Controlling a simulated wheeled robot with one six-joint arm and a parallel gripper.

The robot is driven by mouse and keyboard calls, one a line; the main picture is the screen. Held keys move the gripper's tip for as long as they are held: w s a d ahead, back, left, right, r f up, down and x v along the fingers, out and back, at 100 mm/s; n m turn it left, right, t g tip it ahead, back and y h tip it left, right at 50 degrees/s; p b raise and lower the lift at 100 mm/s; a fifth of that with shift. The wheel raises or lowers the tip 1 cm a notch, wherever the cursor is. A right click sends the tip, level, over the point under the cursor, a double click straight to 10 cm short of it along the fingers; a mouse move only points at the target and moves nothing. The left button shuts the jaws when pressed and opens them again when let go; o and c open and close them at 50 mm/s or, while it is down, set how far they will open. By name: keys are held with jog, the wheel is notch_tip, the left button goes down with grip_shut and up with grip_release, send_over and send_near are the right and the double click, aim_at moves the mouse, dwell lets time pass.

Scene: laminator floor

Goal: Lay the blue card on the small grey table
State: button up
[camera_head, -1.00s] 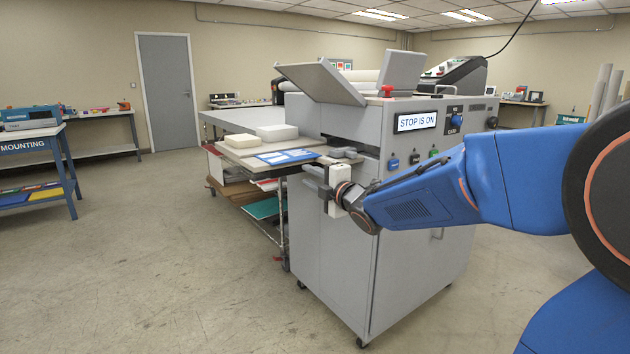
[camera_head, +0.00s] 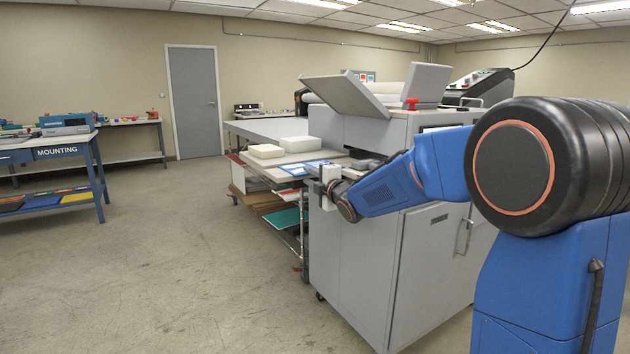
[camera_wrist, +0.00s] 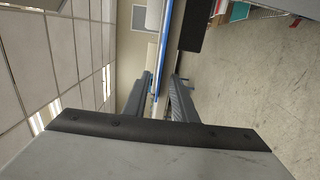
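A flat blue piece with white marks, seemingly the blue card (camera_head: 297,169), lies on the grey-topped board (camera_head: 262,176) at the left end of the big grey machine. My gripper (camera_head: 318,173) is level with that board at its near right edge, beside the blue piece. In the wrist view my gripper (camera_wrist: 161,78) has its two fingers apart. A thin blue edge shows beyond and between them; nothing is clearly pinched. I cannot tell which surface is the small grey table.
Two cream blocks (camera_head: 265,151) lie on the board. The grey machine (camera_head: 375,265) has a red button (camera_head: 411,104) on top. The floor (camera_head: 190,260) between is clear.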

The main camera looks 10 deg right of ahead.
jog(key=shift+w+a, duration=0.1)
jog(key=shift+w, duration=0.1)
jog(key=shift+c, duration=0.6)
grip_shut()
